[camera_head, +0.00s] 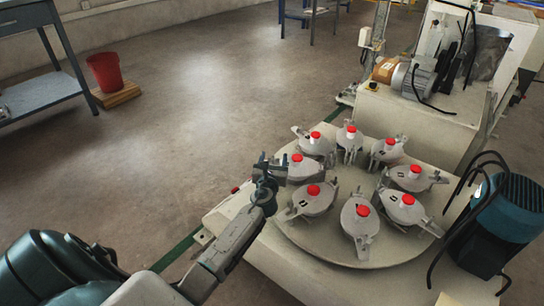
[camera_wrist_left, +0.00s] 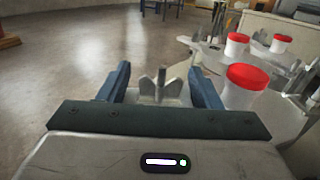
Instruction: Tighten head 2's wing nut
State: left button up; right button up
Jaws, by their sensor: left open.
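My left gripper (camera_head: 270,168) is at the left edge of the turntable, beside the head (camera_head: 306,170) with a red-capped white neck. In the left wrist view my left gripper (camera_wrist_left: 159,70) is open, with one blue finger on each side of a grey wing nut (camera_wrist_left: 160,86). The wing nut's prongs point up in the gap, and neither finger visibly touches it. The red cap (camera_wrist_left: 247,77) of this head shows just right of the fingers. No head number is readable. My right gripper is not in view.
Several similar red-capped heads ring the round turntable (camera_head: 345,245). A teal motor (camera_head: 510,210) with black cables stands at the right, and a grey motor (camera_head: 413,78) sits on the machine behind. A red bucket (camera_head: 105,72) stands far left. The floor left of the machine is clear.

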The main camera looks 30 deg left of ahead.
pick_arm(q)
jog(key=shift+r, duration=0.1)
jog(key=shift+c, duration=0.9)
jog(key=c, duration=0.8)
